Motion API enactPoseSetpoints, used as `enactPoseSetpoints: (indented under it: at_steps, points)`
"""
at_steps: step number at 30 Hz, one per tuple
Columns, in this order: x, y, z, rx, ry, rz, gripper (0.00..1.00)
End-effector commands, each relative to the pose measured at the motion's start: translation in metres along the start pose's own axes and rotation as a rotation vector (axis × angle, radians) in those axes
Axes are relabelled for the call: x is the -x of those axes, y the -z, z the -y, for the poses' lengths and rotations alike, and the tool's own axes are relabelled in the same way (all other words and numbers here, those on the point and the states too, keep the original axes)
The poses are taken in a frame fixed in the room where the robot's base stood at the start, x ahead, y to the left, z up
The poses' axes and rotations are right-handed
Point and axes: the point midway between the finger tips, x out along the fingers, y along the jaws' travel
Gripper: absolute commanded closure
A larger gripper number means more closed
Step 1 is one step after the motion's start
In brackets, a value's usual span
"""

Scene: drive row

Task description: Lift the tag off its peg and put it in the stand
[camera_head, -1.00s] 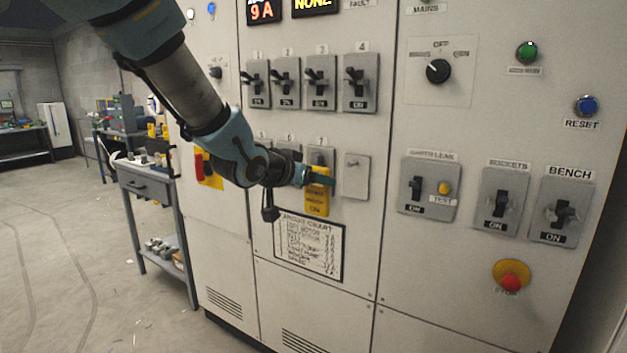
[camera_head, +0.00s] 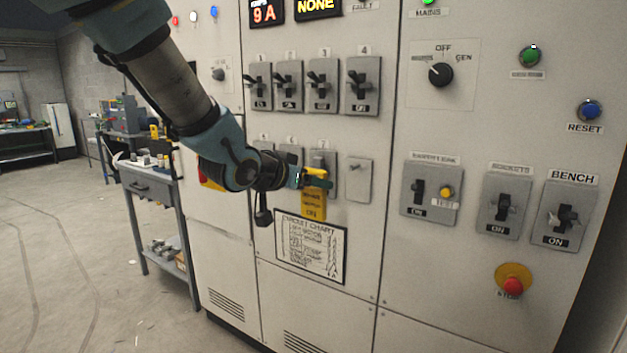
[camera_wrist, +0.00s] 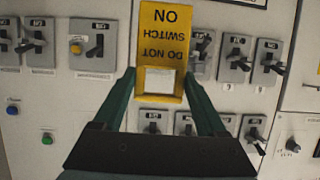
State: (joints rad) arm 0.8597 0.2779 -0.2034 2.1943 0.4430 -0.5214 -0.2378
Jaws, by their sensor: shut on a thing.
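The yellow tag (camera_head: 313,205) is at the lower switch row of the cabinet, in front of the third plate from the left. It reads "DO NOT SWITCH ON" in the wrist view (camera_wrist: 163,38), upside down there, with a pale patch near its lower edge. My gripper (camera_head: 313,180) is at the tag's upper part, its two teal fingers shut on it from both sides. The tag's peg is hidden behind the tag and gripper. Whether the tag still hangs on it, I cannot tell. I cannot make out the stand in either view.
A bare plate with a small peg (camera_head: 358,167) is right of the tag. Switches (camera_head: 362,86) with levers stick out above. The circuit chart (camera_head: 309,247) is below. A grey workbench (camera_head: 150,187) with items stands left of the cabinet; open floor (camera_head: 75,260) lies in front.

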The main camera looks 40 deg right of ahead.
Motion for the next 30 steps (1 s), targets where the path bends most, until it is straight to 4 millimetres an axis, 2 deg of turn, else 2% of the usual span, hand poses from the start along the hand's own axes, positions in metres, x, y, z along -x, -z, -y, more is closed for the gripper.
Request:
enactPoseSetpoints:
  at_steps: [22,30]
  points:
    - [0.040,-0.015,0.000,0.000,0.001,-0.001,0.82]
    - [0.048,-0.019,0.000,0.000,0.000,-0.001,0.82]
